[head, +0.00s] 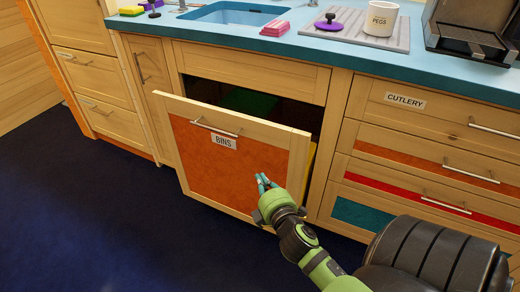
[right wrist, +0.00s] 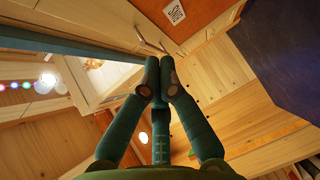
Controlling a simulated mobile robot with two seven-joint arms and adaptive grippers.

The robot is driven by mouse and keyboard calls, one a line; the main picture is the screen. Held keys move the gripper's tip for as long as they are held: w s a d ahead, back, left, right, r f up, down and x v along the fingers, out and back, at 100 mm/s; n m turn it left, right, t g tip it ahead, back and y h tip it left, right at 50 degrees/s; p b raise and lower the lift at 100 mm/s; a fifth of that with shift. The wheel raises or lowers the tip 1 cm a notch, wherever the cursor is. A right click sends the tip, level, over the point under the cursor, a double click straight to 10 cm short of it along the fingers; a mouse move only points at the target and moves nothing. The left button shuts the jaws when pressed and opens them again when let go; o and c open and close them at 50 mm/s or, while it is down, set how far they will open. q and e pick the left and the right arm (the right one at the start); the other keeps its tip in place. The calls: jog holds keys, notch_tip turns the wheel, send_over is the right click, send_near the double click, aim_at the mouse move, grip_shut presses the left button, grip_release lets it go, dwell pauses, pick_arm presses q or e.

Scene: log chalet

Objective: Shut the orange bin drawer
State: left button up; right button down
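The orange bin drawer (head: 215,165) is a wooden pull-out front with an orange panel, a metal bar handle (head: 216,128) and a BINS label. It stands open, pulled out from the counter, with a dark gap behind its top edge. A green bin (head: 250,102) shows inside, and a strip of yellow at the right side. My right gripper (head: 263,181) is in front of the lower right of the orange panel. Its fingertips are together with nothing seen between them, also in the right wrist view (right wrist: 160,70). I cannot tell whether they touch the panel. My left gripper is not in view.
Shut drawers with a CUTLERY label (head: 405,101) stand to the right, with bar handles sticking out. The blue worktop (head: 290,48) above holds a sink, pink cloths, a PEGS pot and a coffee machine. The dark blue floor (head: 90,210) at left is clear.

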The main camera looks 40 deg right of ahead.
notch_tip(320, 180, up, 5)
jog(key=n+t+h+b, duration=0.1)
send_near(255, 127)
jog(key=w+a, duration=0.2)
jog(key=w, duration=0.1)
jog(key=d, duration=0.1)
jog(key=w+d+b, duration=0.1)
jog(key=d, duration=0.1)
jog(key=shift+w+d+f, duration=0.15)
jog(key=shift+w+f, duration=0.15)
jog(key=shift+w, duration=0.05)
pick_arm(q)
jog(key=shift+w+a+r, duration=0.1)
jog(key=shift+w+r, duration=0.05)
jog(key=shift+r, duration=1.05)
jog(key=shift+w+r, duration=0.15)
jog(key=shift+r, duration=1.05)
pick_arm(e)
jog(key=shift+w+d, duration=0.15)
jog(key=shift+d, duration=0.2)
jog(key=shift+d, duration=0.1)
